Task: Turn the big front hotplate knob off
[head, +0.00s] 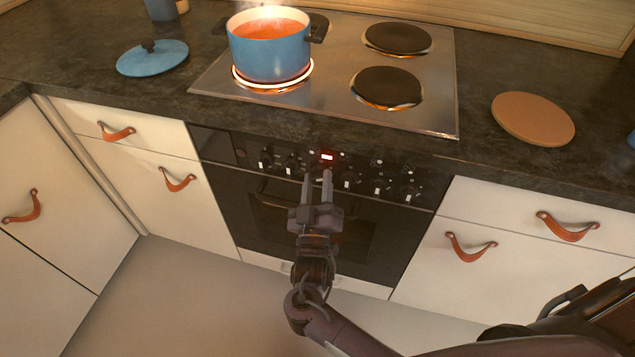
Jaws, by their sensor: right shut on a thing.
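A row of dark knobs with pale pointers, among them a knob (348,181), runs along the black oven's control panel. My right gripper (318,173) is at the middle of this row, below a small red-lit display (327,156). Its two fingers are shut on a knob, which they mostly hide; I cannot read its pointer. The big front hotplate (303,76) at the left of the steel hob glows bright orange around its rim. A blue pot (268,60) of red-orange food stands on it. My left gripper is not in view.
Two dark hotplates, the rear one (398,39) and the front one (388,87), are on the hob's right. A blue lid (152,58) and a round cork mat (533,119) lie on the counter. White drawers with leather pulls (470,247) flank the oven.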

